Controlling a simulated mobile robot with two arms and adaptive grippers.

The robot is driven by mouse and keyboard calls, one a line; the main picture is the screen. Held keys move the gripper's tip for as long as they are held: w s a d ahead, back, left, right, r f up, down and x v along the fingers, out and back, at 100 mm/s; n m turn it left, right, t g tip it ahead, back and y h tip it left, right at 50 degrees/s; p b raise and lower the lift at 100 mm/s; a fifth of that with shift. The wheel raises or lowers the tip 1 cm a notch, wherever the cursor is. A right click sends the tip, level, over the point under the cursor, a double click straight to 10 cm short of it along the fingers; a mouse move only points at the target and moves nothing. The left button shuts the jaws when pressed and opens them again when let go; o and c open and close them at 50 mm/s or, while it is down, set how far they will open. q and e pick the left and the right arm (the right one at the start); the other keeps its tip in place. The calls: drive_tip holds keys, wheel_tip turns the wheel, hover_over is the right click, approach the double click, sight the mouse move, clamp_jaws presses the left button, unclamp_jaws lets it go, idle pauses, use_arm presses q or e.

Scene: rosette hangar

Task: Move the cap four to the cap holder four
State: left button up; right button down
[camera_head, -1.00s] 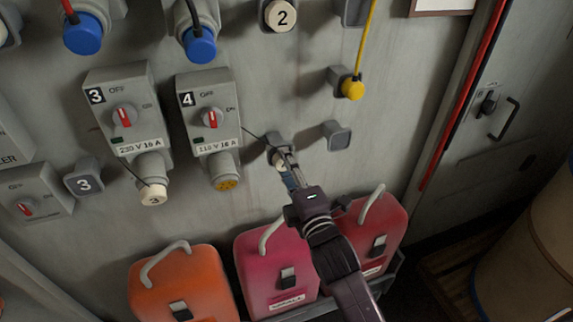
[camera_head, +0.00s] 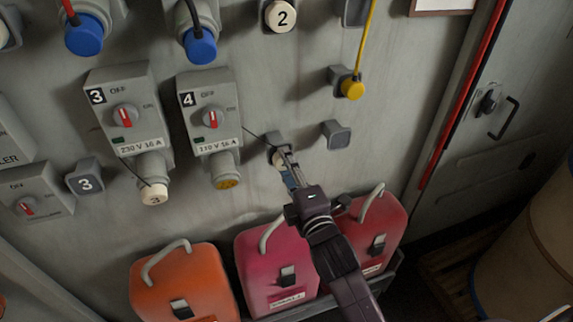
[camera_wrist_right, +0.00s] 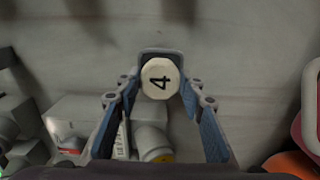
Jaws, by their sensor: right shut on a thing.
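Cap four (camera_wrist_right: 160,78) is a cream cap with a black 4, centred between the fingertips in the right wrist view. In the head view the cap (camera_head: 277,160) is partly hidden by my fingers. It sits at cap holder four (camera_head: 274,138), a grey wall bracket whose rim (camera_wrist_right: 158,53) shows behind the cap. How fully the cap is seated I cannot tell. A thin cord runs from the holder area to the number 4 switch box (camera_head: 208,115). My right gripper (camera_head: 287,162) is shut on the cap, pointing at the wall. My left gripper is out of view.
Below box 4 is an uncovered socket with a yellow face (camera_head: 228,183). Cap three (camera_head: 154,194) covers the socket beside it. An empty grey holder (camera_head: 336,134) and a yellow plug (camera_head: 352,88) are to the right. Orange (camera_head: 182,285) and red cases (camera_head: 270,265) stand below my arm.

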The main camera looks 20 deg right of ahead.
drive_tip(key=shift+w, duration=0.55)
idle(0.4)
drive_tip(key=c, duration=1.2)
unclamp_jaws()
